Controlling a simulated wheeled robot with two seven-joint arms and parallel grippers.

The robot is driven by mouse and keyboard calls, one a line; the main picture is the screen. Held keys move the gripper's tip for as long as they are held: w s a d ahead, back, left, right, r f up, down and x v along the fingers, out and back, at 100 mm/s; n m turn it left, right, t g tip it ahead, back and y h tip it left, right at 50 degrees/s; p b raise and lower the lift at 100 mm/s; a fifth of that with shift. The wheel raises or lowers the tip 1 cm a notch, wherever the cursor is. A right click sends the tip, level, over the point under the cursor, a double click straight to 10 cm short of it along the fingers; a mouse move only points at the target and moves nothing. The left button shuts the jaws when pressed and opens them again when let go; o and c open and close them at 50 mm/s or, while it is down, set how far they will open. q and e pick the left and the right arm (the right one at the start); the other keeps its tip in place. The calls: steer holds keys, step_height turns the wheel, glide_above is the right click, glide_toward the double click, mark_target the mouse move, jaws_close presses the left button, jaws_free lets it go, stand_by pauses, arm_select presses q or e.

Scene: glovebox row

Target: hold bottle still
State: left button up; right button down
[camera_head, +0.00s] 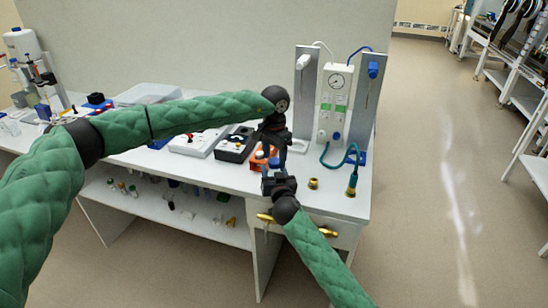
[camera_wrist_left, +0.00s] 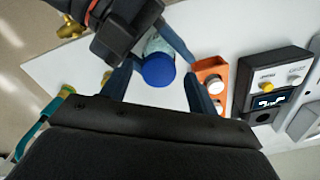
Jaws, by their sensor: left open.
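In the left wrist view a pale bottle with a round blue cap (camera_wrist_left: 158,69) is seen from above. My left gripper (camera_wrist_left: 158,88) is open, with one dark blue finger on each side of the cap and gaps between. In the head view my left gripper (camera_head: 276,150) points down over the table's front edge. My right gripper (camera_head: 277,180) comes up from below, just under it. In the left wrist view my right gripper (camera_wrist_left: 150,45) is right beside the bottle, its fingers along the bottle's body. Whether they press on it is unclear. In the head view the grippers mostly hide the bottle.
A gauge panel (camera_head: 334,104) with hoses stands at the table's right end.

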arm_select(q)
steer(key=shift+r, duration=1.9)
steer(key=shift+c, duration=0.4)
